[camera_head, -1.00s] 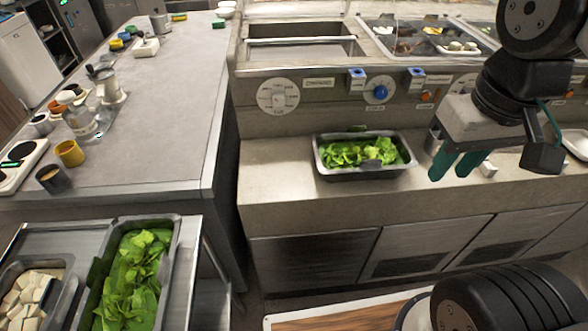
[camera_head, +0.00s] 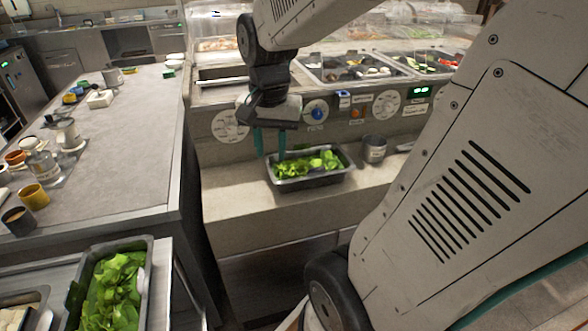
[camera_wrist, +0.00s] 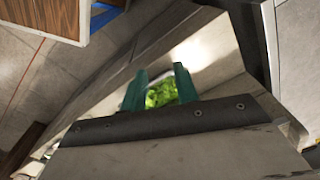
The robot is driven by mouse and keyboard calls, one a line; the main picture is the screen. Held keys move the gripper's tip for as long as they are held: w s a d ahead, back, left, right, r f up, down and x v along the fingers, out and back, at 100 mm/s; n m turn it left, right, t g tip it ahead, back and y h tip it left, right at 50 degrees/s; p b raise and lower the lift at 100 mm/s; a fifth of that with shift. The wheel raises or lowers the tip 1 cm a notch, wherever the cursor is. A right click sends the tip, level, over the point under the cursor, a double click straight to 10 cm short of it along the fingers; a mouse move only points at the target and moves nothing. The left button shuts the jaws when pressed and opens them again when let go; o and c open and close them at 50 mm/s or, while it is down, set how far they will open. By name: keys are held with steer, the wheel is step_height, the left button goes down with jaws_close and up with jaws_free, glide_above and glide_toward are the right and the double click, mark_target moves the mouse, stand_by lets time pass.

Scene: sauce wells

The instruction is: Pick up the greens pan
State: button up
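A dark rectangular pan of leafy greens (camera_head: 316,182) sits on the counter below the sauce-well panel in the head view. Its greens also show between my fingers in the wrist view (camera_wrist: 161,93). A second pan of greens (camera_head: 112,290) stands on a cart at the lower left. My gripper (camera_head: 271,156) points down with its two teal fingers apart and nothing held. It appears over the left back part of the counter pan. The head view does not show clearly whether the fingertips touch the pan or the greens. In the wrist view the fingers (camera_wrist: 160,75) also stand apart.
A grey metal container (camera_head: 374,150) stands just right of the counter pan. The panel with knobs (camera_head: 316,110) rises behind it. A long worktable (camera_head: 125,145) with cups and jars is at the left. The counter in front of the pan (camera_head: 240,215) is clear.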

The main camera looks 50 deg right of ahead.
steer(key=w+d+f+m, duration=0.3)
steer(key=d+f+m, duration=0.25)
steer(key=d, duration=0.35)
steer(key=m, duration=0.7)
glide_above(316, 168)
steer(key=shift+g, duration=0.4)
step_height(316, 168, down, 5)
steer(key=shift+f, duration=0.1)
steer(key=shift+m, duration=0.35)
step_height(316, 168, down, 7)
steer(key=shift+d+f, duration=0.1)
steer(key=shift+d, duration=0.05)
steer(key=shift+f, duration=0.45)
jaws_close()
